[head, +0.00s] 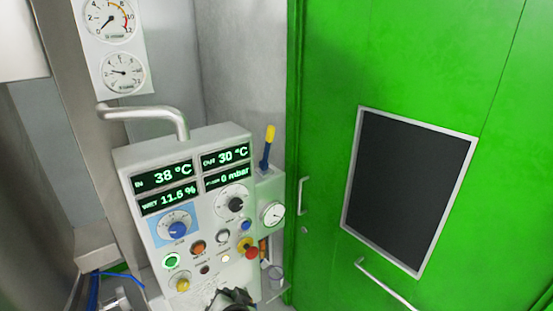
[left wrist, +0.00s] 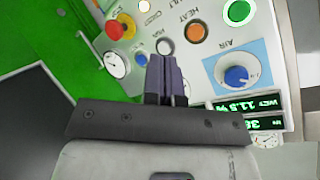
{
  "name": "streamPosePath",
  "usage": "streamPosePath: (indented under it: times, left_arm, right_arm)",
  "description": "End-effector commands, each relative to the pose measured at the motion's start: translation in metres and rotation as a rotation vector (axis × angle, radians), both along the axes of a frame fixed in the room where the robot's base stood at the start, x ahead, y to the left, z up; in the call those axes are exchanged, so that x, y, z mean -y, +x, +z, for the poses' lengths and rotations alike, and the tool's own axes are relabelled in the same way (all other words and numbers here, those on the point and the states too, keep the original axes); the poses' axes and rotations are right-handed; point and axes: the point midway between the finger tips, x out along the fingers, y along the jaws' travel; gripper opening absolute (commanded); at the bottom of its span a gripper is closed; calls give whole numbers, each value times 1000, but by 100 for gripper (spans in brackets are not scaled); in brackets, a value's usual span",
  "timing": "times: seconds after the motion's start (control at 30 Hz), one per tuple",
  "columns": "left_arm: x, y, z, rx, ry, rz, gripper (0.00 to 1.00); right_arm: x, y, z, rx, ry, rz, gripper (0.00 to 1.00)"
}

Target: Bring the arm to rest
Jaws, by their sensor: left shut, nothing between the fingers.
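My left gripper (left wrist: 165,60) is shut and empty in the left wrist view, its two dark fingers together in front of the control panel (left wrist: 200,60). Whether the fingertips touch the panel I cannot tell. In the head view the left gripper (head: 238,297) shows only as a dark shape at the bottom edge, in front of the lower part of the panel (head: 150,160). My right gripper is in neither view.
The panel carries lit displays (head: 165,183), a blue knob (head: 178,229), several buttons and a red emergency stop (head: 252,252). A blue and yellow lever (head: 267,148) stands beside it. A green door (head: 330,60) with a dark window (head: 408,190) fills the right.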

Motion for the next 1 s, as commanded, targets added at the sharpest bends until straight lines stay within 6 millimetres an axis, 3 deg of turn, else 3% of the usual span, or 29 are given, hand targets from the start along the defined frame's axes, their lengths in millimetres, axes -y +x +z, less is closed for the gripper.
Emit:
streamPosePath:
  times: [0.07,0.17,0.4,0.7,1.0]
  left_arm:
    - [-5,-14,8,1,-153,-26,0]
    - [-11,-43,2,-34,-327,-70,0]
    - [-41,-146,-46,-176,-581,-147,0]
    - [-88,-265,-126,-396,-583,-34,0]
    - [-99,-354,-184,-625,-557,40,0]
  right_arm:
    - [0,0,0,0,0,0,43]
    - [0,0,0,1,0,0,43]
    - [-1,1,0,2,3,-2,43]
    - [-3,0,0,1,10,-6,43]
    - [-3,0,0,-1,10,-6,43]
